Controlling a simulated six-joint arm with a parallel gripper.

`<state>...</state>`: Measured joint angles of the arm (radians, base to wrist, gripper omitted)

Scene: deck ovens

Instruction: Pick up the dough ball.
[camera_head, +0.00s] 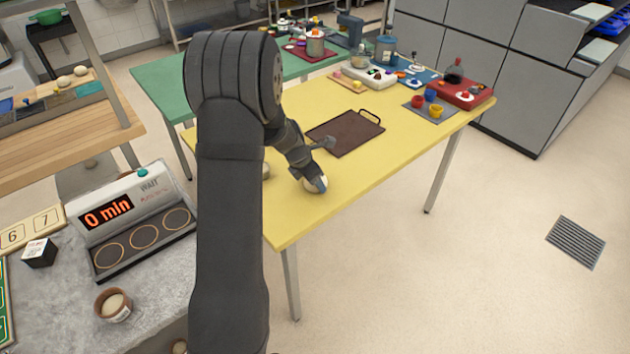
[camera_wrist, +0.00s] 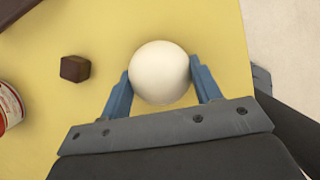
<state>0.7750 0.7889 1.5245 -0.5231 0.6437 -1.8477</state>
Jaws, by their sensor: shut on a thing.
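The dough ball (camera_wrist: 160,73) is a smooth, cream-white ball between the two blue fingers of my gripper (camera_wrist: 161,85) in the wrist view. A finger touches it on each side, so my gripper is shut on it. In the head view my gripper (camera_head: 316,186) is over the near part of the yellow table (camera_head: 350,185), and the ball is mostly hidden by the gripper. I cannot tell whether the ball still touches the table.
A dark brown tray (camera_head: 345,133) with handles lies on the table beyond my gripper.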

